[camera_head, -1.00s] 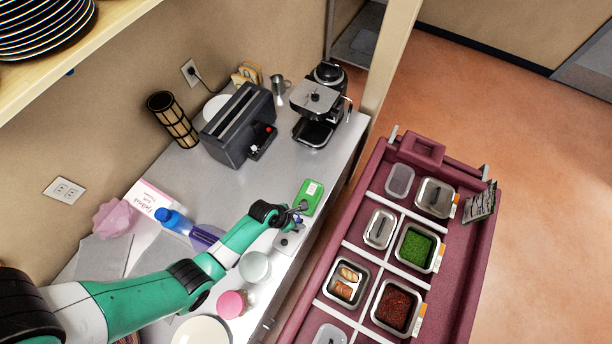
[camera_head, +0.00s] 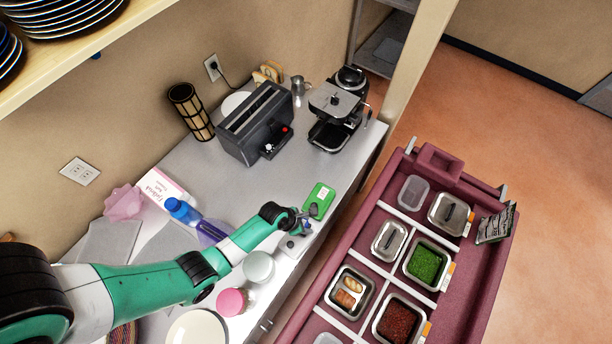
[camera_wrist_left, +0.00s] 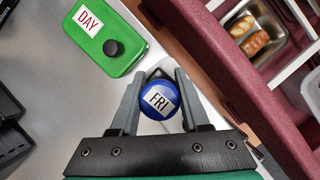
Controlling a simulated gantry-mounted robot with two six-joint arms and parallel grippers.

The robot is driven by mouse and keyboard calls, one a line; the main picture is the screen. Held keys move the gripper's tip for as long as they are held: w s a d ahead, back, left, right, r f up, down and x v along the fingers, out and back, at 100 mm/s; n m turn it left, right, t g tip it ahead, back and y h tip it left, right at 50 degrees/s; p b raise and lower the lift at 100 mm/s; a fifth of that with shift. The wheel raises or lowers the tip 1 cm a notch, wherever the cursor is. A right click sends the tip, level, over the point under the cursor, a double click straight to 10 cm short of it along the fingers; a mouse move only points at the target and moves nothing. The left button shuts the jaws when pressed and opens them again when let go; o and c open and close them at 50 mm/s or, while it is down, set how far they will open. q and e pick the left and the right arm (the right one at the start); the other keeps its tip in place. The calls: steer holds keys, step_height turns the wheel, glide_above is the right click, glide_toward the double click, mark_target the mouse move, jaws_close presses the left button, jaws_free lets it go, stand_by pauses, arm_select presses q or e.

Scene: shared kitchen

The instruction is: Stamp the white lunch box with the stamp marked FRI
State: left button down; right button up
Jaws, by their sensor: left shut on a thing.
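My left gripper (camera_head: 304,222) is over the counter near its front edge. In the left wrist view the gripper (camera_wrist_left: 160,100) is shut on the FRI stamp (camera_wrist_left: 160,97), whose round blue top with a white FRI label faces the camera. The stamp's lower end is hidden. A pale flat box (camera_head: 291,246), possibly the white lunch box, lies just below the gripper in the head view, partly hidden. A pale surface also shows behind the stamp in the wrist view. I cannot tell whether the stamp touches it. My right gripper is not in view.
A green box (camera_head: 320,194) marked DAY, with a black knob, lies close by the gripper. A white round container (camera_head: 258,266) and a pink-lidded jar (camera_head: 231,302) stand near my arm. A maroon cart (camera_head: 459,309) with food trays is at right. A toaster (camera_head: 254,125) stands behind.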

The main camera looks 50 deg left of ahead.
arm_select(q)
steer(key=shift+f+b, duration=0.35)
steer(key=shift+f, duration=0.1)
stand_by(1.1)
step_height(320, 180, up, 3)
steer(key=p, duration=0.3)
steer(key=shift+r, duration=0.15)
steer(key=shift+f, duration=0.2)
